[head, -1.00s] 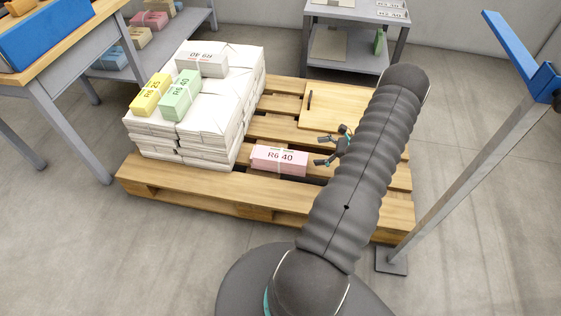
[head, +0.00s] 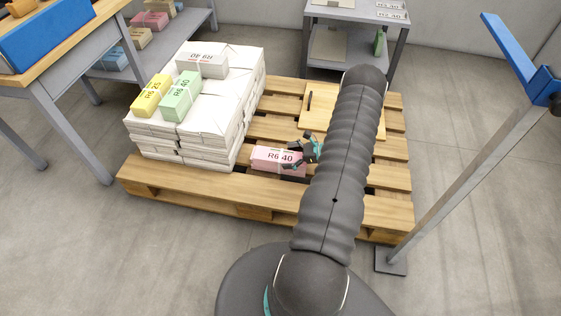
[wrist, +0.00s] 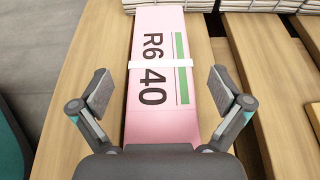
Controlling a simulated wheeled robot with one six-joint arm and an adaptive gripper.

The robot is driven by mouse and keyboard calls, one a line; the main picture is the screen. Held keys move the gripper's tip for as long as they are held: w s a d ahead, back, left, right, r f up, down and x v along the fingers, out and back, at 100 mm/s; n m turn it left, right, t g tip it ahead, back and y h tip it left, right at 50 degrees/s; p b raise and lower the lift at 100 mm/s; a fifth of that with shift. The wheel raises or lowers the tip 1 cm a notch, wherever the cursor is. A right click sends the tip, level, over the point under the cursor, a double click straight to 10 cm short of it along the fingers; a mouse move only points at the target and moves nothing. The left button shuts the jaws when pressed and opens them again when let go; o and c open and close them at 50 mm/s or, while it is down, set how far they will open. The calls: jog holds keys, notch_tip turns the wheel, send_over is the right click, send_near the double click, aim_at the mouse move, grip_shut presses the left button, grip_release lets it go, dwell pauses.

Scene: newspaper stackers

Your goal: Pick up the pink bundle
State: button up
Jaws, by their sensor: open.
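The pink bundle (head: 272,157) lies on the wooden pallet, in front of and to the right of the white paper stack. It is a long block with a white band and the print "R6 40". In the wrist view the pink bundle (wrist: 160,80) runs lengthwise between the two fingers. My gripper (head: 297,157) is at the bundle's right end in the head view. In the wrist view my gripper (wrist: 161,92) is open, with one finger on each side of the bundle and a gap on both sides. Nothing is held. The bundle's right end is partly hidden by my gripper in the head view.
The pallet (head: 200,183) carries a tall white paper stack (head: 215,110) with yellow (head: 150,96), green (head: 180,97) and white (head: 202,60) bundles on top. A wooden board (head: 318,122) lies at the back. A post with a blue top (head: 508,50) stands at right.

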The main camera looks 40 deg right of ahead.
jog(key=shift+w+a+f, duration=0.2)
jog(key=shift+w+a, duration=0.1)
jog(key=shift+w, duration=0.05)
jog(key=c, duration=1.7)
jog(key=shift+r, duration=0.1)
jog(key=shift+c, duration=1)
jog(key=shift+r, duration=0.1)
